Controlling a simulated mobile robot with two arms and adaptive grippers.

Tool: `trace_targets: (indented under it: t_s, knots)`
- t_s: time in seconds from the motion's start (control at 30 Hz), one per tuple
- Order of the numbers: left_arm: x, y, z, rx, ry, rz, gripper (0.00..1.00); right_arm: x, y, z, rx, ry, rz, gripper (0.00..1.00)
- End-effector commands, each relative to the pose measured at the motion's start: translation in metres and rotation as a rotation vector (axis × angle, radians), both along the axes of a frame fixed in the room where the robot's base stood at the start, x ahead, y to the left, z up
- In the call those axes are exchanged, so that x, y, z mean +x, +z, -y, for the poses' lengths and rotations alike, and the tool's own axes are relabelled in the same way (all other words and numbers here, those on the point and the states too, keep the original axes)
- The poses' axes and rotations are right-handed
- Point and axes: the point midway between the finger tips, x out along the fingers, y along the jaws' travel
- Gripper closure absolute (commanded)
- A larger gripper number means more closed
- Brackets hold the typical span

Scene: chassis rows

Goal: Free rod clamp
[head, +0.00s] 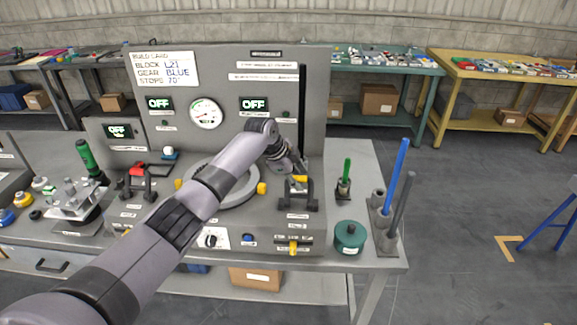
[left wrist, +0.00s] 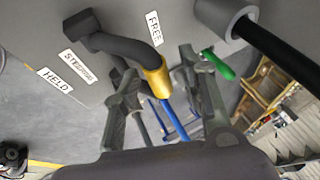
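The clamp lever is a dark bent handle with a yellow grip (left wrist: 155,78). In the left wrist view it sits by the labels HELD (left wrist: 54,80) and FREE (left wrist: 154,28), its yellow end on the FREE label's side. In the head view the yellow grip (head: 300,179) shows at the bench fixture's right. A black rod (left wrist: 275,55) passes through a grey collar (left wrist: 225,18); it stands upright in the head view (head: 302,105). My left gripper (left wrist: 158,65) is open, its fingers apart on either side of the yellow grip; contact is not clear. My right gripper is not in view.
A red-handled lever (head: 137,170) and a round grey ring (head: 240,202) are left of the clamp. A green-handled tool (head: 346,172), teal canister (head: 350,237) and blue rod (head: 397,175) stand at right. A build card (head: 164,69) hangs on the panel.

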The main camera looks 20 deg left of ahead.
Motion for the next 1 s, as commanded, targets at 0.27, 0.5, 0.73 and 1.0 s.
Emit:
trace_targets:
  t_s: [0.27,0.5,0.73,1.0]
  knots:
    - [-0.023,0.049,-0.017,0.003,0.000,0.004,0.61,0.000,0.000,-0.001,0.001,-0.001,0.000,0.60]
    - [-0.040,0.082,-0.027,0.002,0.000,0.001,0.61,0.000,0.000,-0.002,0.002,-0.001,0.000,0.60]
    - [-0.044,0.090,-0.029,0.002,0.000,-0.001,0.61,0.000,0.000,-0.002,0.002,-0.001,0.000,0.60]
    - [-0.044,0.090,-0.029,0.001,0.000,-0.001,0.61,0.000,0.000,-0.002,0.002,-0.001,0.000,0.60]
